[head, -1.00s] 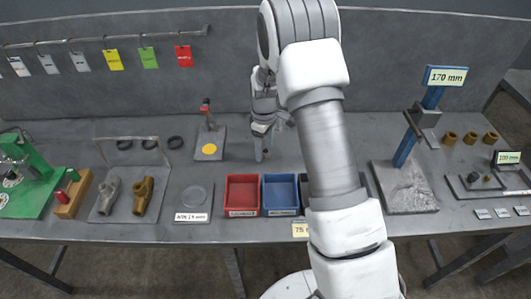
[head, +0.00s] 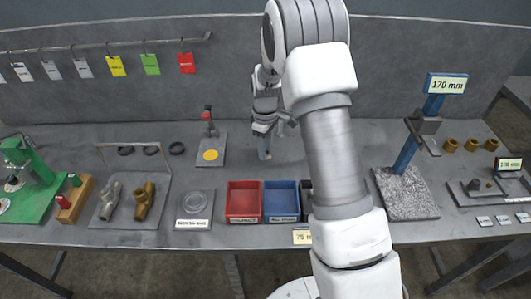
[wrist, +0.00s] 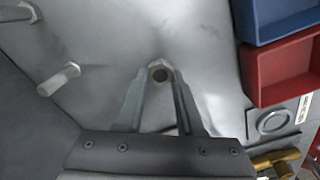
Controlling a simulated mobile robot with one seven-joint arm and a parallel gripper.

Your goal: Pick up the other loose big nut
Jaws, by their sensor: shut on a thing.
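A big hex nut (wrist: 160,70) with a dark round hole shows between my fingertips in the wrist view. My gripper (wrist: 160,82) is shut on it. In the head view my gripper (head: 264,153) points down just above or at the bench behind the red and blue bins; the nut is too small to make out there. Two pale hex-headed pieces, one at the upper left (wrist: 24,12) and one at the left (wrist: 60,80), show in the wrist view, apart from my fingers.
A red bin (head: 244,217) and a blue bin (head: 282,216) stand in front of my gripper. A plate with a yellow disc (head: 210,156) and a small post is to its left. A blue stand (head: 404,155) is at the right. The bench behind the bins is mostly clear.

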